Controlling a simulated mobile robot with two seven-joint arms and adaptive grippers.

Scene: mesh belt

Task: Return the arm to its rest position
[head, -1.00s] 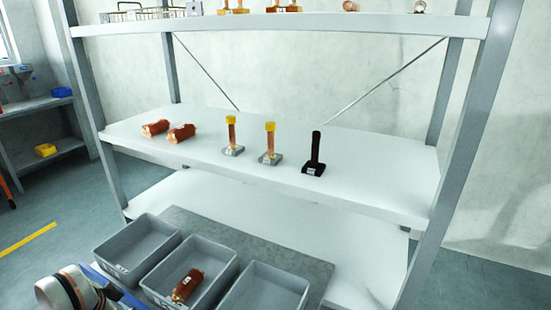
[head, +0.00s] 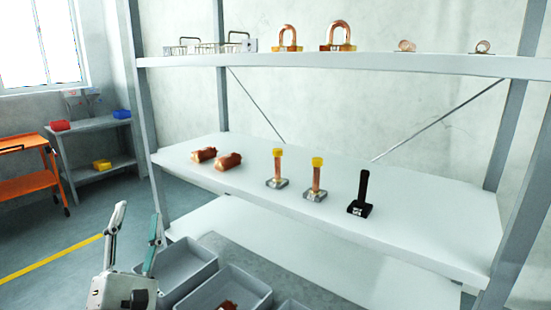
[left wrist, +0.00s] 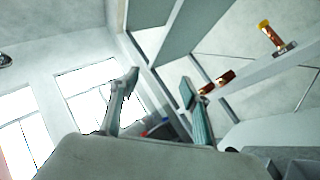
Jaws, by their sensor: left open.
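My left gripper (head: 134,236) is at the lower left of the head view, raised with its two fingers pointing up and spread apart. It is open, with nothing between the fingers. It is in front of the left end of the shelf rack and beside the grey bins. The left wrist view also shows its two spread fingers (left wrist: 160,108), with windows and the shelf rack beyond them. My right gripper is in neither view.
Grey bins (head: 178,262) stand low in front of the rack; one holds a copper part (head: 228,305). The middle shelf (head: 420,212) bears copper cylinders (head: 228,161), yellow-topped posts (head: 316,178) and a black post (head: 361,190). An orange cart (head: 25,180) stands far left.

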